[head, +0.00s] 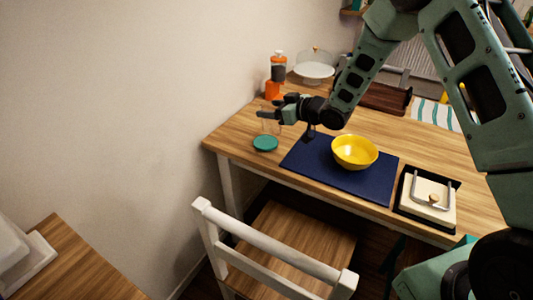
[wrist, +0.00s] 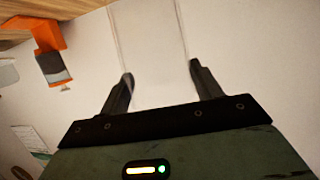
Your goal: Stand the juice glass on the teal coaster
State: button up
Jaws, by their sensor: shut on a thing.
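The juice glass (head: 270,127) is clear and hard to see in the head view, upright just above and behind the coaster in the picture. In the wrist view the glass (wrist: 150,38) shows as a faint see-through shape between the fingers. My gripper (head: 268,114) is shut on it, with one finger on each side in the wrist view (wrist: 161,73). The teal coaster (head: 265,144) is a round disc lying on the wooden table near its left end. I cannot tell whether the glass's base touches the table or overlaps the coaster.
An orange juicer (head: 277,75) and a domed cake stand (head: 315,70) stand behind. A yellow bowl (head: 354,152) sits on a navy mat (head: 318,168) to the right. A cream box with a handle (head: 428,203) is at the right front. A white chair (head: 270,245) stands before the table.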

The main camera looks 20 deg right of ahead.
aim_at(269, 128)
jog(key=shift+w+a+r+n+g+y+b, duration=0.1)
jog(key=shift+w+r+n+g+y+b, duration=0.2)
jog(key=shift+w+b, duration=0.35)
jog(key=shift+w+a+r+n+g+y+b, duration=0.15)
jog(key=shift+w+n+g+y+b, duration=0.2)
jog(key=shift+w, duration=0.35)
notch_tip(269, 128, down, 10)
jog(key=shift+r+p, duration=0.2)
jog(key=shift+p, duration=0.1)
jog(key=shift+f, duration=0.1)
jog(key=o, duration=1.1)
jog(key=shift+o, duration=0.2)
